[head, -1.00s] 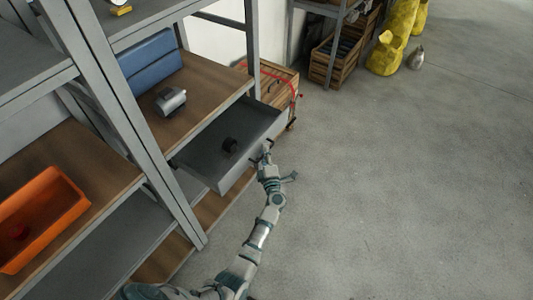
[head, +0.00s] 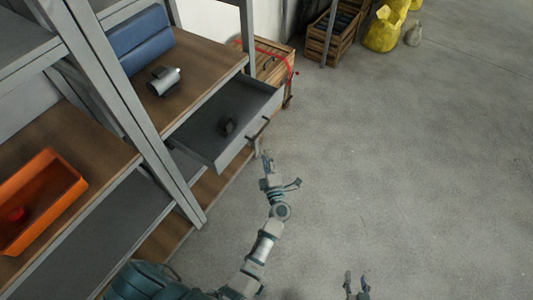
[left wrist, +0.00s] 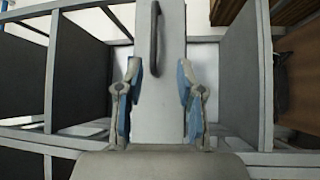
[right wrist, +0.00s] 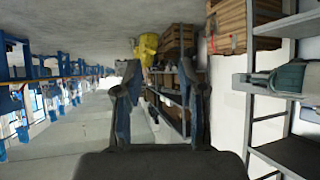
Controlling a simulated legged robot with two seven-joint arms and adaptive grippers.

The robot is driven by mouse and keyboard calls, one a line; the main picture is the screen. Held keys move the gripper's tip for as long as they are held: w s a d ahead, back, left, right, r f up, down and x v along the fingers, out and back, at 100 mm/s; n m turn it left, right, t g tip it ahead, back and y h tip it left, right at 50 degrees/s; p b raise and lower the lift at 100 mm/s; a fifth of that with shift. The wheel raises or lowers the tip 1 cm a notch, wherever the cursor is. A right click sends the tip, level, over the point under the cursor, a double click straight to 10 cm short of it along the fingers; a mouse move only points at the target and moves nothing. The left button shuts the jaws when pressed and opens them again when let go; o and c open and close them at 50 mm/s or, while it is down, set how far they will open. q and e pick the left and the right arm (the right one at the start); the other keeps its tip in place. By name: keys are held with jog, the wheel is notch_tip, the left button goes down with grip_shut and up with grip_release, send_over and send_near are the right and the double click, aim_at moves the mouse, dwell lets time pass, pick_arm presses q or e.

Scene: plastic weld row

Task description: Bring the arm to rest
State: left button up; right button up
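My left arm reaches up from the bottom of the head view. Its gripper (head: 274,168) is just in front of the pulled-out grey drawer (head: 240,155), apart from the dark drawer handle (head: 258,130). In the left wrist view the left gripper (left wrist: 159,68) is open and empty, with the handle (left wrist: 154,45) beyond its fingertips. My right gripper (head: 357,278) shows at the bottom of the head view, over the floor. In the right wrist view the right gripper (right wrist: 160,75) is open with nothing between its fingers.
A small dark object (head: 228,126) lies in the drawer. The shelf holds a blue bin (head: 135,38), a grey cylindrical part (head: 163,81) and an orange tray (head: 65,165). A wooden crate (head: 272,65) stands behind the drawer. The floor to the right is clear.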

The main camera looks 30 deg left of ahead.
pick_arm(q)
jog(key=shift+d, duration=0.2)
pick_arm(e)
jog(key=shift+w+d, duration=0.1)
jog(key=shift+d, duration=0.1)
